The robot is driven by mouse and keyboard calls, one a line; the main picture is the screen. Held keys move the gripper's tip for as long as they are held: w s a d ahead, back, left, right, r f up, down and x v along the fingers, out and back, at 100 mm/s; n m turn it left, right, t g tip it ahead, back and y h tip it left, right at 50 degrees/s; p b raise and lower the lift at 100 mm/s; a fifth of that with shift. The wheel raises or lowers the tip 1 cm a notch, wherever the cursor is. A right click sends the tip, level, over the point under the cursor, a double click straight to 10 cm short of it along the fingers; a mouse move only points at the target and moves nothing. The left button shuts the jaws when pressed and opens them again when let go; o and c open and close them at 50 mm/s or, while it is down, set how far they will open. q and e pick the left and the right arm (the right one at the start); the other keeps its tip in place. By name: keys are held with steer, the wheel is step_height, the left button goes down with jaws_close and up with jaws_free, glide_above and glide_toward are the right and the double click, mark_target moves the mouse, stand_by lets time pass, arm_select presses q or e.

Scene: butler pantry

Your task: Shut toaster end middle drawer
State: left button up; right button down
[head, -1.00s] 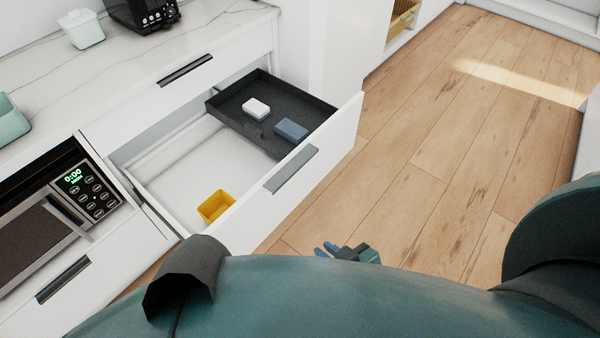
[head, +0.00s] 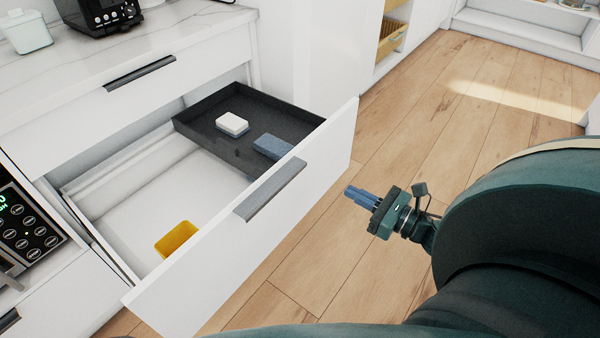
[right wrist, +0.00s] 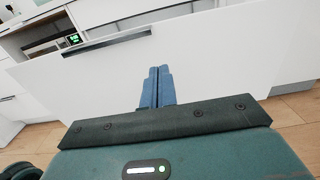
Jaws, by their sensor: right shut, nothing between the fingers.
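The middle drawer (head: 310,185) at the toaster end is pulled well out, its white front facing the floor area and a dark bar handle (head: 270,190) on it. My right gripper (head: 362,197) is shut and empty, to the right of the drawer front and apart from it in the head view. In the right wrist view its blue fingers (right wrist: 158,88) are together and point at the white drawer front (right wrist: 205,70), below the handle (right wrist: 105,40). The toaster (head: 100,12) stands on the counter above. My left gripper is not in view.
A microwave (head: 25,225) is at left. The wooden floor (head: 430,120) is clear.

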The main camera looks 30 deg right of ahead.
mark_target(307, 169)
steer(key=x, duration=1.3)
steer(key=shift+w, duration=0.3)
steer(key=shift+w+a, duration=0.1)
steer(key=shift+a, duration=0.05)
